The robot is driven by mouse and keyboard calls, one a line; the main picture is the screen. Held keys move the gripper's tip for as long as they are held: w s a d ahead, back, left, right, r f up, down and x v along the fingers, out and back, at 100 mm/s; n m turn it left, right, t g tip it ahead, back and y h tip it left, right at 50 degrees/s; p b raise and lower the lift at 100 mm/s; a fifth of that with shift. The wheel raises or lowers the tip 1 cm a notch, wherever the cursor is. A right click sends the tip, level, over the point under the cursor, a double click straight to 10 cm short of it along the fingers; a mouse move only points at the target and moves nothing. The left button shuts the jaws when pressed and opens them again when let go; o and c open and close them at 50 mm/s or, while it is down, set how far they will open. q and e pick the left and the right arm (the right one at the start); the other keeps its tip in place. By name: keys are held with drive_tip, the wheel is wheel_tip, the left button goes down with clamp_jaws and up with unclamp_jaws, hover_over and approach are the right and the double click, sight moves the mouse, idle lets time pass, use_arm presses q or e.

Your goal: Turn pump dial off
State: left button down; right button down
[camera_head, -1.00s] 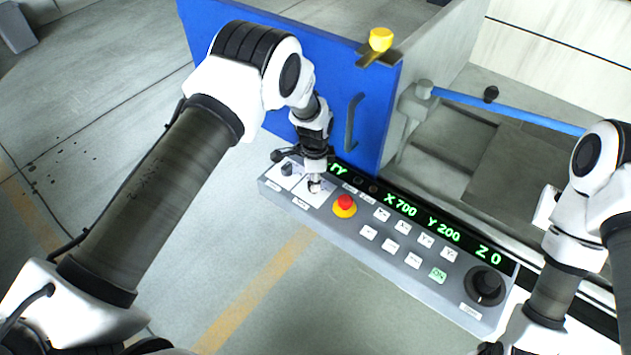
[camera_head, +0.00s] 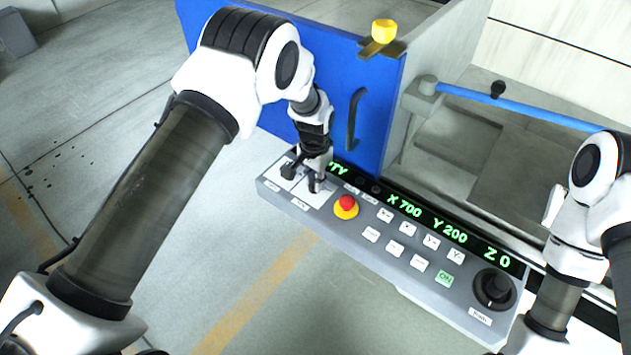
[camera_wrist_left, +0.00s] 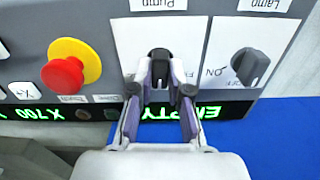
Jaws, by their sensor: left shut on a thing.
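The pump dial (camera_wrist_left: 160,60) is a small black knob on a white plate, under the upside-down "Pump" label in the left wrist view. My left gripper (camera_wrist_left: 160,80) is shut on it, one finger on each side, and the knob lies in line with the fingers. A finger covers part of the lettering beside the dial. In the head view my left gripper (camera_head: 316,180) reaches down to the left end of the grey control panel (camera_head: 385,255) and hides the pump dial. My right arm is at the right edge; its gripper is out of view.
The lamp dial (camera_wrist_left: 250,66) is close beside the pump dial. The red emergency button (camera_head: 347,204) on its yellow base is on the other side. A blue door (camera_head: 290,60) with a handle stands behind my left wrist. A large black knob (camera_head: 494,288) is at the panel's right end.

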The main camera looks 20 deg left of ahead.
use_arm(q)
drive_tip(key=shift+s+f+n, duration=0.25)
drive_tip(key=shift+n, duration=0.15)
drive_tip(key=c, duration=1.1)
unclamp_jaws()
drive_tip(key=shift+a+r, duration=0.1)
drive_tip(key=shift+r, duration=0.05)
drive_tip(key=shift+w, duration=0.1)
drive_tip(key=shift+r, duration=0.15)
wheel_tip(320, 180, up, 12)
drive_tip(key=shift+f, duration=0.2)
